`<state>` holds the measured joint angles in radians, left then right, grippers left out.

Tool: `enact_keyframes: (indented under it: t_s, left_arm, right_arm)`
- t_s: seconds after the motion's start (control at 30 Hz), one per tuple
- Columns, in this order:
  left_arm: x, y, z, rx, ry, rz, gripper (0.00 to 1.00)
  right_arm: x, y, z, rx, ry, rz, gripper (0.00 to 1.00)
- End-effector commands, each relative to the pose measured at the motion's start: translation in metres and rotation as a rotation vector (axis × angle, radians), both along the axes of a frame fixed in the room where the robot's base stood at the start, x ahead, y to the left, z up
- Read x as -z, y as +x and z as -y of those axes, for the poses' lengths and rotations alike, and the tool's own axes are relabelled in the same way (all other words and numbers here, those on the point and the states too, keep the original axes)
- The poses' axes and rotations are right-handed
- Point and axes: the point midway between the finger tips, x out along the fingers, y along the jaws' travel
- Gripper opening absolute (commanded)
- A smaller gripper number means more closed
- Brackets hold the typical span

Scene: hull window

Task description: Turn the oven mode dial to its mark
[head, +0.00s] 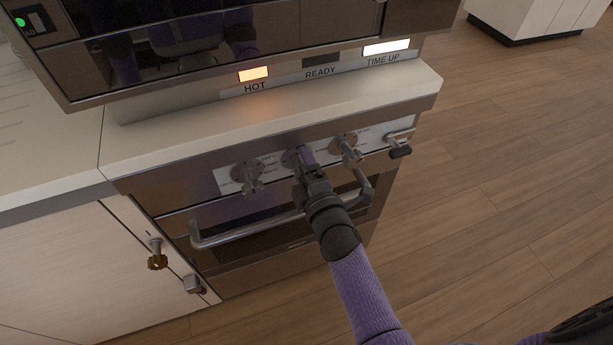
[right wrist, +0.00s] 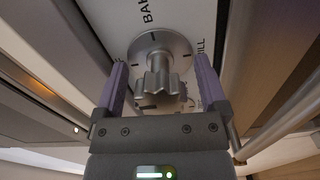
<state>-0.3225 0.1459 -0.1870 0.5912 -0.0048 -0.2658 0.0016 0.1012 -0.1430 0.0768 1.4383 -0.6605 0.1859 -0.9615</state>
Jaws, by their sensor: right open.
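The oven mode dial (right wrist: 158,52) is a grey metal knob with a fluted grip on a round plate, on a white panel with partly visible lettering. In the head view, the middle dial (head: 290,158) on the oven front is mostly covered by my right gripper (head: 304,162). In the right wrist view, the purple fingers of my right gripper (right wrist: 161,80) stand open on either side of the knob, with gaps on both sides. Dark ticks show on the plate; I cannot tell which is the mark. My left gripper is out of view.
Other dials flank it, a left dial (head: 249,176) and a right dial (head: 348,149). A lever handle (head: 399,145) sits at the panel's right end. The oven door handle (head: 240,232) runs below. A counter edge (head: 270,115) juts above; lamps HOT and TIME UP are lit.

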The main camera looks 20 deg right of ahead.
Motion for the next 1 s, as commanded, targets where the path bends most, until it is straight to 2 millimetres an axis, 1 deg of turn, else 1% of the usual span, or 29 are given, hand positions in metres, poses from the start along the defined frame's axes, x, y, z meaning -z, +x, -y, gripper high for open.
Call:
enact_keyframes:
  t_s: [0.27,0.47,0.73,0.83,1.0]
  left_arm:
    - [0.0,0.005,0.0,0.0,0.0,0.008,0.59]
    - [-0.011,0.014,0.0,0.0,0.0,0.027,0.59]
    - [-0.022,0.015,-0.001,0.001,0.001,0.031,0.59]
    - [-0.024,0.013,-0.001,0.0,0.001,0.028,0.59]
    - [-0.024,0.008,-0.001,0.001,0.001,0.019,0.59]
  right_arm:
    - [0.0,-0.001,0.0,0.0,0.001,0.0,1.0]
    - [-0.003,-0.027,0.001,0.001,0.001,-0.001,1.0]
    - [-0.001,-0.064,0.001,0.001,0.007,-0.003,1.0]
    - [-0.001,-0.07,0.001,0.0,0.007,-0.002,1.0]
    - [0.001,-0.072,0.0,0.0,0.007,-0.003,1.0]
